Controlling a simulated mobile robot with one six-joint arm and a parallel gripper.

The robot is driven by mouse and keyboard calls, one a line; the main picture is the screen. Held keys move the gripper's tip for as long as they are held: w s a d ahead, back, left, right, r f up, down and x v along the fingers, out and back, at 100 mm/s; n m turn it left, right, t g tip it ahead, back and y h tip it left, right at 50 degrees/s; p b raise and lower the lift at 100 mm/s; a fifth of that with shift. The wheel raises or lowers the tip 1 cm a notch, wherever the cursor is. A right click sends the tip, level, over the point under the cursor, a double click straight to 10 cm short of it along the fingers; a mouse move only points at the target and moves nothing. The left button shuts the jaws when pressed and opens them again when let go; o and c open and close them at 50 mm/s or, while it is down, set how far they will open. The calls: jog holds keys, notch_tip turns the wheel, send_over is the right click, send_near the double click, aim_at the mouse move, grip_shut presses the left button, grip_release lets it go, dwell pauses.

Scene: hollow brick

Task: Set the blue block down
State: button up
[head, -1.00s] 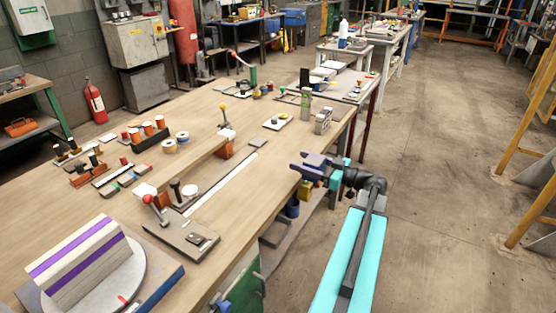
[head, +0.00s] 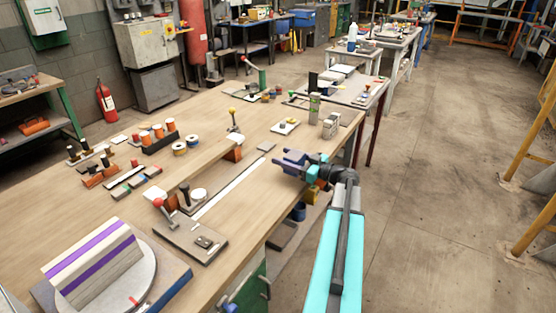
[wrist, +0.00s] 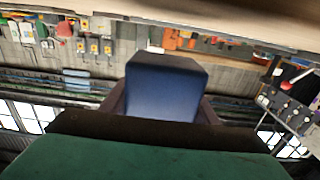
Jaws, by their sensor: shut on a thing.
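The blue block (wrist: 165,92) is between the two dark fingers of my gripper (wrist: 160,108) in the wrist view, and the gripper is shut on it. In the head view my gripper (head: 288,162) is at the right long edge of the wooden workbench (head: 215,165), with its fingers pointing left over the top. There the block cannot be clearly told from the dark fingers. The gap between block and bench top cannot be judged.
A long white strip (head: 230,187) and a lever plate (head: 190,235) lie left of my gripper. A small plate with a dark knob (head: 285,127) and grey-green upright pieces (head: 315,107) stand beyond it. Bare wood shows around the gripper.

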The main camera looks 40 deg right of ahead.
jog(key=x, duration=0.4)
jog(key=shift+w+d+f+p, duration=0.15)
jog(key=shift+d+p, duration=0.2)
jog(key=shift+d, duration=0.05)
jog(key=shift+f, duration=0.1)
jog(key=shift+f+p, duration=0.65)
jog(key=shift+f, duration=1)
jog(key=shift+f+b, duration=0.2)
jog(key=shift+b, duration=0.2)
jog(key=o, duration=1.2)
jog(key=shift+c, duration=0.2)
jog(key=shift+r+p, duration=0.2)
jog(key=shift+p, duration=0.2)
